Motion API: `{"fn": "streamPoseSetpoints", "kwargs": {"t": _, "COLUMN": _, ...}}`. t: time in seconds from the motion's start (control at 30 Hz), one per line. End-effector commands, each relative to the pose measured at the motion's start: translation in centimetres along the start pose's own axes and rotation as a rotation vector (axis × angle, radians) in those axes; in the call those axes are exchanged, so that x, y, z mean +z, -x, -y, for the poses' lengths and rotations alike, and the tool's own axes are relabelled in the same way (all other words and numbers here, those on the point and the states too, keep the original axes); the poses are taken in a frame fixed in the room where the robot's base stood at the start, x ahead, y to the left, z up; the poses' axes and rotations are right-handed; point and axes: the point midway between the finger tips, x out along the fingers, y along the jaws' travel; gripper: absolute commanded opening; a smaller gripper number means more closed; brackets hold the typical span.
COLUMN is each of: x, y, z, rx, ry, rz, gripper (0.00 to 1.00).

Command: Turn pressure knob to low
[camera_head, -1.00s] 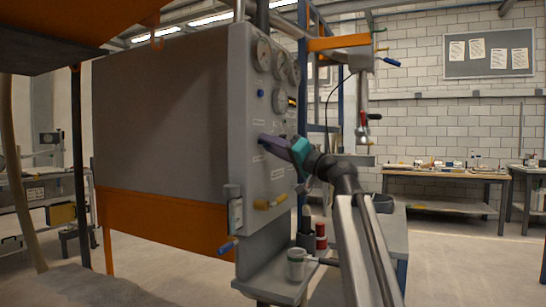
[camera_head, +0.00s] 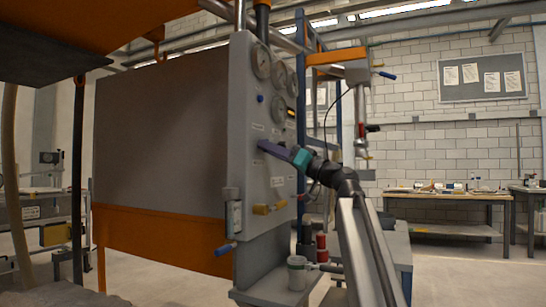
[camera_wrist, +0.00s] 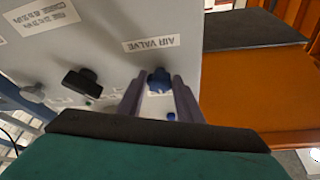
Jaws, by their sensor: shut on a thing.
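The grey control panel (camera_head: 243,200) stands at the middle of the head view. My gripper (camera_head: 263,147) reaches to its face from the right, with its purple fingers at the panel. In the wrist view, which is upside down, my gripper (camera_wrist: 157,90) has one finger on each side of a blue knob (camera_wrist: 158,78). It is shut on that knob. A label beside the knob reads AIR VALVE (camera_wrist: 151,43). A black knob (camera_wrist: 82,83) and a grey knob (camera_wrist: 33,92) sit to its left; their labels are hard to read. No pressure label is legible.
Several round gauges (camera_head: 262,62) sit high on the panel. Below my gripper are a yellow handle (camera_head: 262,209) and a blue-handled valve (camera_head: 226,248). A workbench (camera_head: 445,197) stands far right.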

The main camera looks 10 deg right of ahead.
Motion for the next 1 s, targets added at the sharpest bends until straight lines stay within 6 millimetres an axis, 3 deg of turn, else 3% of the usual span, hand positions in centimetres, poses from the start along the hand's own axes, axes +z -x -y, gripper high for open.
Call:
{"fn": "streamPoseSetpoints", "kwargs": {"t": 0.53, "x": 0.28, "y": -0.01, "z": 0.17, "rx": -0.014, "ry": 0.022, "rz": 0.007, "gripper": 0.10}}
{"fn": "streamPoseSetpoints", "kwargs": {"t": 0.57, "x": 0.28, "y": -0.02, "z": 0.17, "rx": -0.014, "ry": 0.022, "rz": 0.007, "gripper": 0.34}}
{"fn": "streamPoseSetpoints", "kwargs": {"t": 0.67, "x": 0.23, "y": -0.02, "z": 0.15, "rx": -0.013, "ry": 0.022, "rz": 0.006, "gripper": 0.50}}
{"fn": "streamPoseSetpoints", "kwargs": {"t": 1.0, "x": 0.07, "y": 0.07, "z": 0.05, "rx": -0.011, "ry": 0.021, "rz": 0.003, "gripper": 0.50}}
